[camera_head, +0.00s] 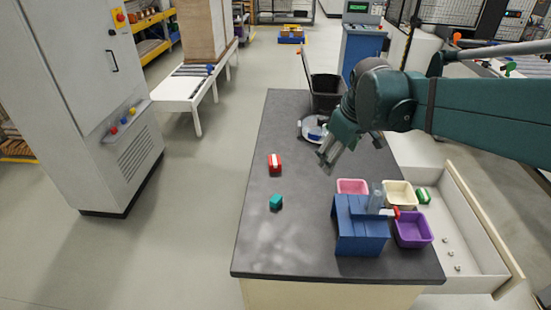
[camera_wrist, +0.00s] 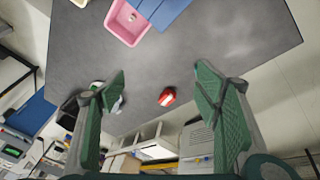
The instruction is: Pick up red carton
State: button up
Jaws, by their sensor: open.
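The red carton (camera_head: 275,165) has a white stripe on top and sits on the left part of the dark table (camera_head: 262,245). In the wrist view the red carton (camera_wrist: 167,97) shows beyond and between my fingers, apart from both. My gripper (camera_head: 327,160) is open and empty above the table, to the right of the carton in the head view. In the wrist view its two green fingers stand wide apart around my gripper's middle (camera_wrist: 160,86).
A teal block (camera_head: 276,202) sits nearer than the carton. A blue box-like stand (camera_head: 360,238), with pink (camera_head: 352,186), cream (camera_head: 399,193) and purple (camera_head: 413,229) bins around it, fills the right front. A white plate (camera_head: 311,126) and dark bin (camera_head: 327,93) stand at the back.

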jog(key=w+a+n+g+p, duration=0.1)
jog(key=w+a+n+p, duration=0.2)
jog(key=w, duration=0.6)
jog(key=n+g+p, duration=0.3)
jog(key=n+p, duration=0.1)
jog(key=n, duration=0.4)
send_over(275, 160)
jog(key=shift+h, duration=0.3)
jog(key=f, duration=1.8)
jog(key=shift+s+d+f, duration=0.2)
jog(key=shift+f, duration=0.05)
jog(key=shift+w+a+f+n, duration=0.2)
jog(key=shift+a+f+n, duration=0.15)
jog(key=shift+f, duration=0.25)
jog(key=shift+f, duration=1.3)
jog(key=shift+d, duration=0.1)
jog(key=shift+w+f, duration=0.1)
jog(key=shift+f, duration=2.5)
